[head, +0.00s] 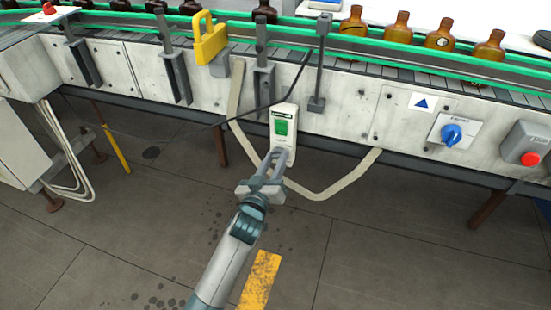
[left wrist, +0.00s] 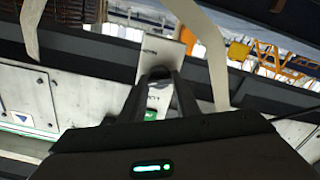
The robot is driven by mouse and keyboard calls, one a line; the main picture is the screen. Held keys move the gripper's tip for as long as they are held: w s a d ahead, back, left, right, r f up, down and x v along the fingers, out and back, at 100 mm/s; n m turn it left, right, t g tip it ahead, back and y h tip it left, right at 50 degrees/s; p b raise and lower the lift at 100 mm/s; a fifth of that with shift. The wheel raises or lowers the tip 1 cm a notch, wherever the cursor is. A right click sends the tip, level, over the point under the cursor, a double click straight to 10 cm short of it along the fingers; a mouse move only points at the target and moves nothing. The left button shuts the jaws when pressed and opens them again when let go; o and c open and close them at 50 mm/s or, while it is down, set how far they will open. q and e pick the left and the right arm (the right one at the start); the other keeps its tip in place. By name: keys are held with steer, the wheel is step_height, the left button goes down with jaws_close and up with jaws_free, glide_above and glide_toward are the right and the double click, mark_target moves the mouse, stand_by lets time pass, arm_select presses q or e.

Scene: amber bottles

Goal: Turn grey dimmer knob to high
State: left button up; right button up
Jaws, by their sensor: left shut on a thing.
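My left gripper (head: 281,156) reaches up to the lower part of this box. In the left wrist view the white box (left wrist: 155,48) appears beyond the fingers, with some of the green panel (left wrist: 150,115) between them. The left gripper (left wrist: 158,75) is shut on the grey knob at the box face. The knob is mostly hidden by the fingertips, so its pointer and setting cannot be read. My right gripper is not in view.
A pale strap or cable (head: 335,188) loops below the box. A blue rotary switch (head: 451,135) and a red button (head: 530,158) are to the right. A yellow padlock-shaped piece (head: 211,42) is at upper left. Amber bottles (head: 397,32) stand on the conveyor. The floor in front is clear.

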arm_select(q)
steer(key=m+p, duration=0.1)
steer(key=m, duration=0.3)
steer(key=shift+r+p, duration=0.15)
steer(key=shift+p, duration=0.2)
steer(key=m+p, duration=0.1)
steer(key=m, duration=0.2)
steer(key=shift+m, duration=1.6)
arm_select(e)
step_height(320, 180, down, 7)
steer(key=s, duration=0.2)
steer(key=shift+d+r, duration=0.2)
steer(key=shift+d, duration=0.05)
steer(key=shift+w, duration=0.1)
arm_select(q)
steer(key=o, duration=1)
steer(key=shift+s, duration=0.15)
